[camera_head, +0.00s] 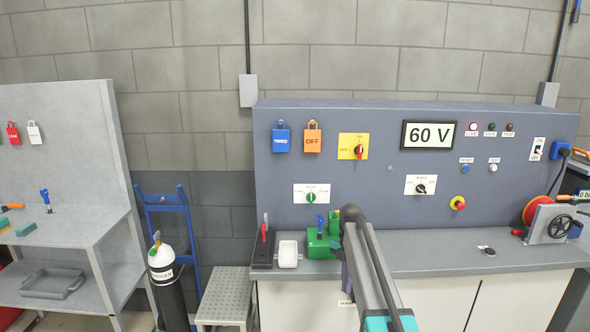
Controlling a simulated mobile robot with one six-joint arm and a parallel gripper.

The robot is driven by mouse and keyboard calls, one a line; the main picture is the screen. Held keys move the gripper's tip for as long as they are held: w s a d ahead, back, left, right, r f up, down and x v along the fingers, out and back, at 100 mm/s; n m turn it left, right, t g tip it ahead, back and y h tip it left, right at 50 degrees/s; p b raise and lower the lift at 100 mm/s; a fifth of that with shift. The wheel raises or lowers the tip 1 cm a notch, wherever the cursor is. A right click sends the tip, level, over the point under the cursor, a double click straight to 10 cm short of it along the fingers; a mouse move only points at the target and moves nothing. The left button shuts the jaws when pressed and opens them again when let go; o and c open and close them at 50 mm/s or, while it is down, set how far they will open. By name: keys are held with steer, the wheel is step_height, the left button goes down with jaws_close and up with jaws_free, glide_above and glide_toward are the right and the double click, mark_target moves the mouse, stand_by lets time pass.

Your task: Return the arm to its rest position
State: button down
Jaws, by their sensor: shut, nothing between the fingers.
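My arm (372,272) rises from the bottom edge, right of the middle, and reaches forward over the bench of the grey control panel. Its far end is near the green block on the bench. I cannot make out my gripper's fingers; the arm's own links seem to hide them. No object shows as carried by the arm.
A red reel (537,210) stands at the right. A gas cylinder (165,275) and grated step (226,290) stand left. The bench middle is mostly clear.

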steer(key=s+f+m+g+b, duration=0.1)
steer(key=s+f+m, duration=0.3)
steer(key=s+f, duration=0.45)
steer(key=s+f+m+b, duration=0.2)
steer(key=s+f+m, duration=0.3)
steer(key=f, duration=0.7)
steer(key=s+f+m+g+b, duration=0.1)
steer(key=s+f+m, duration=0.2)
steer(key=s+f, duration=0.6)
steer(key=s+f+m+b, duration=0.1)
steer(key=s+f+m, duration=0.3)
steer(key=s, duration=0.5)
steer(key=s+f+m+g+b, duration=0.1)
steer(key=s+f+m+b, duration=0.1)
steer(key=s+f+m, duration=0.3)
steer(key=s+f+m+b, duration=0.1)
steer(key=s+f+m, duration=0.3)
steer(key=s+f, duration=0.4)
steer(key=s, duration=0.7)
steer(key=shift+a+f+m+g, duration=0.2)
steer(key=shift+f+m+g, duration=0.1)
steer(key=shift+f+m, duration=0.1)
steer(key=shift+s, duration=0.1)
